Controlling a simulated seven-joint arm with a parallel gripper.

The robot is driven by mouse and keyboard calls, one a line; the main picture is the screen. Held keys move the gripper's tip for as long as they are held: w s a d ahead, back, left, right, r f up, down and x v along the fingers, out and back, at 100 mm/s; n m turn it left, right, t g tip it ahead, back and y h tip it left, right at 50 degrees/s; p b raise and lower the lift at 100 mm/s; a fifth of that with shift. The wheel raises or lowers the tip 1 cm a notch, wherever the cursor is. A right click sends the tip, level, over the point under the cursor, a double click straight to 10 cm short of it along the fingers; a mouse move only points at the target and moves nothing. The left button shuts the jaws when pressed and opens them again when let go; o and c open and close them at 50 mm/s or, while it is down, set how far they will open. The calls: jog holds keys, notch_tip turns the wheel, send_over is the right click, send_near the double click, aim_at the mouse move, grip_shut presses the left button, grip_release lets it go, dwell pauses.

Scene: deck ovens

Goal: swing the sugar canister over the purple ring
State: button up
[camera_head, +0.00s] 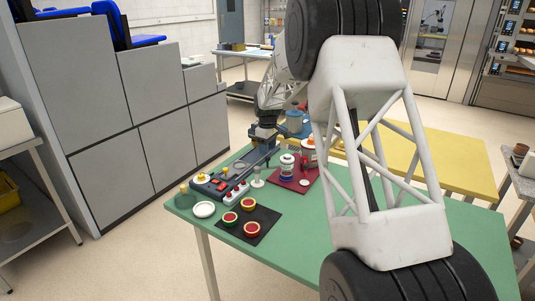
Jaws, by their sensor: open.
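On a dark red mat (301,187) on the green table stand a white and blue canister (287,167) and a white canister with a red lid (308,151). A blue, pot-like vessel (294,122) stands behind them. Labels are too small to read, so I cannot tell which is the sugar canister. I cannot make out a purple ring; part of the table is hidden behind my arm. My gripper (264,141) is small and dark in this view, left of the canisters, above the far end of a grey-blue console. It is open, and I see nothing held in it.
The long console (219,182) with knobs lies along the table's left side. A white dish (204,210) is near the left edge. A yellow table (452,160) stands behind.

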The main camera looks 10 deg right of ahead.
jog(key=shift+r, duration=1.95)
jog(key=shift+s+r, duration=0.2)
jog(key=s+a+r+m, duration=0.1)
jog(key=s+r, duration=0.4)
jog(key=s, duration=0.4)
jog(key=s+a+r+m+t, duration=0.15)
jog(key=s+r, duration=0.25)
jog(key=s, duration=0.6)
jog(key=s+r+m, duration=0.2)
jog(key=s+r, duration=0.3)
jog(key=s, duration=0.4)
jog(key=s+a+f+m, duration=0.1)
jog(key=s+f+m, duration=0.1)
jog(key=s, duration=1.4)
jog(key=s+a+f+m+t, duration=0.1)
jog(key=s+f+m, duration=0.1)
jog(key=s, duration=1.4)
jog(key=shift+s+f+m, duration=0.25)
jog(key=shift+s+m, duration=0.15)
jog(key=shift+m, duration=0.05)
